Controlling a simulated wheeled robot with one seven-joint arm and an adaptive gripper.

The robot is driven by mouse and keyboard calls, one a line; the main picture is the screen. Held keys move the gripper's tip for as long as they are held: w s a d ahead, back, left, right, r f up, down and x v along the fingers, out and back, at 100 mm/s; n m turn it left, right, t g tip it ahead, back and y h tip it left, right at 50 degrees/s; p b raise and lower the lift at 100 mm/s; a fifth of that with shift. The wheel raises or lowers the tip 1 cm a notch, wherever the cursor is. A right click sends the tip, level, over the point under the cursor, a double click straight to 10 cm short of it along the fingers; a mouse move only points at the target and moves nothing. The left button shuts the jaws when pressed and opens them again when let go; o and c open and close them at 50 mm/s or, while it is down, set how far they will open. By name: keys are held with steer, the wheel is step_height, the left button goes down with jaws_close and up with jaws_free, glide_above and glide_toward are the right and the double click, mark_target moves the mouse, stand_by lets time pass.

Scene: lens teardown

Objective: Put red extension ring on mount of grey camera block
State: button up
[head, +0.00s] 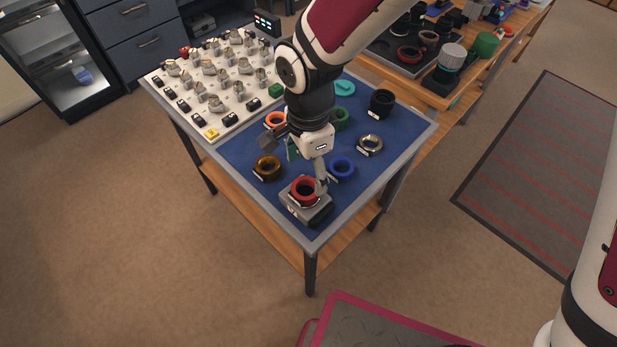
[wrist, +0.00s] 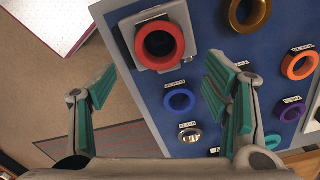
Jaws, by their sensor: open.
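The red extension ring (head: 304,190) sits on top of the grey camera block (head: 312,209) at the near corner of the blue-topped table. The wrist view shows the red ring (wrist: 160,42) on the block's face (wrist: 181,17), roughly over its middle; the mount itself is hidden under it. I cannot tell whether the ring is fully seated. My gripper (head: 306,170) is above and behind the block in the head view. In the wrist view its green-padded fingers (wrist: 157,98) are wide apart, with nothing between them gripped.
Around the block lie a blue ring (head: 341,168), an amber ring (head: 267,168), a silver ring (head: 370,144), an orange ring (head: 276,119) and a black cylinder (head: 382,103). A white board (head: 190,85) with several small parts fills the table's far left. The table's near edge is close to the block.

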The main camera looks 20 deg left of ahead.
mark_target(310, 186)
step_height(310, 186, up, 6)
steer(key=shift+r, duration=0.2)
steer(key=w+d+r+n+t, duration=0.1)
steer(key=d+r+n, duration=0.1)
steer(key=d+r, duration=0.6)
steer(key=w+d+r+n+t, duration=0.15)
steer(key=d+r, duration=0.25)
steer(key=d, duration=0.7)
steer(key=s+d+r+n+t, duration=0.1)
steer(key=s+d+r+n, duration=0.1)
steer(key=s+d, duration=0.4)
steer(key=s+d+r+n, duration=0.2)
steer(key=s+d, duration=0.4)
steer(key=d, duration=0.3)
steer(key=shift+n+t, duration=0.35)
